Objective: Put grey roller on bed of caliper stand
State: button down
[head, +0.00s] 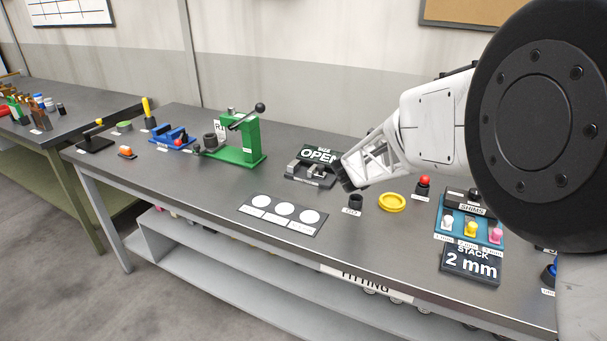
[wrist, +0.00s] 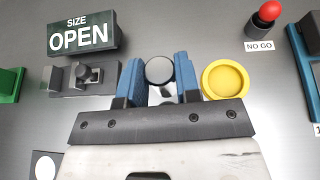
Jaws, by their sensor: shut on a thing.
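The caliper stand (head: 297,176) is a dark grey block with raised metal jaws, below a sign reading SIZE OPEN (head: 318,154). In the wrist view the stand (wrist: 66,82) lies to the left of my fingers. My gripper (head: 343,180) is just right of the stand in the head view.
A red-topped NO GO gauge (head: 423,188) is to the right. A green press (head: 240,145) stands left of the stand, and a plate with white circles (head: 283,214) lies in front.

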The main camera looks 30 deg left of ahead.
jog(key=s+a+f, duration=0.1)
jog(key=s+a, duration=0.3)
jog(key=a, duration=0.3)
jog(key=s+a+f, duration=0.1)
jog(key=s+a, duration=0.2)
jog(key=a, duration=0.4)
jog(key=shift+s+a+f+n+y, duration=0.35)
jog(key=shift+f+n+y, duration=0.05)
send_over(303, 174)
jog(key=shift+f, duration=0.75)
jog(key=shift+f, duration=1.75)
jog(key=c, duration=0.8)
grip_release()
jog(key=shift+f, duration=0.15)
jog(key=shift+a, duration=0.1)
